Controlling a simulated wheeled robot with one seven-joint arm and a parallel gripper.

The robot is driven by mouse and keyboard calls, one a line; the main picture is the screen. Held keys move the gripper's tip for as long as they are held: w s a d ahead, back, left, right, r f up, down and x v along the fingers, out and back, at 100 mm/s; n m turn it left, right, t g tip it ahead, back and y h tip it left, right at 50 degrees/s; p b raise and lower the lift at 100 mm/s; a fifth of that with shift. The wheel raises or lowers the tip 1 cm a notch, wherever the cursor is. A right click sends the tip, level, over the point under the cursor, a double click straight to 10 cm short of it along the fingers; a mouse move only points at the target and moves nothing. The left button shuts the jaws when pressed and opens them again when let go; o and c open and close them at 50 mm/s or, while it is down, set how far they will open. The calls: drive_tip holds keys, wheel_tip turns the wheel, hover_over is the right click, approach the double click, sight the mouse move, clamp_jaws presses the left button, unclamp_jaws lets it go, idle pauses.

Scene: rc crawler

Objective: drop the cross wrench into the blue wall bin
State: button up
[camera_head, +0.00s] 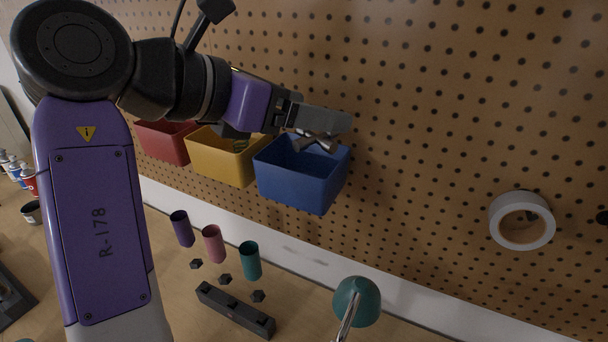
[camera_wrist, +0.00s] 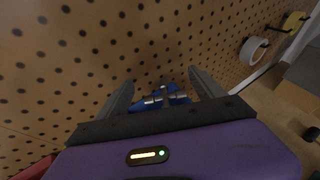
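The blue wall bin (camera_head: 300,182) hangs on the pegboard, at the right end of a row of bins. My gripper (camera_head: 338,122) is just above its opening. In the wrist view my gripper (camera_wrist: 160,78) has its two fingers wide apart, with nothing touching them. The silver cross wrench (camera_head: 326,143) shows below the fingers at the bin's opening, partly hidden by my gripper. In the wrist view the wrench (camera_wrist: 158,97) appears between the fingers against the blue bin (camera_wrist: 178,99). I cannot tell whether it rests in the bin or is still falling.
A yellow bin (camera_head: 225,163) and a red bin (camera_head: 162,146) hang left of the blue one. A tape roll (camera_head: 496,222) hangs on the right. Below, the bench holds several cups, a dark block (camera_head: 235,312) and a teal lamp (camera_head: 366,300).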

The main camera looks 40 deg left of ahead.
drive_tip(key=shift+o, duration=0.7)
drive_tip(key=b+v, duration=0.1)
drive_tip(key=v, duration=0.6)
drive_tip(key=shift+s+r+b, duration=0.2)
drive_tip(key=shift+s+b, duration=0.15)
drive_tip(key=shift+b, duration=0.05)
drive_tip(key=shift+a, duration=0.1)
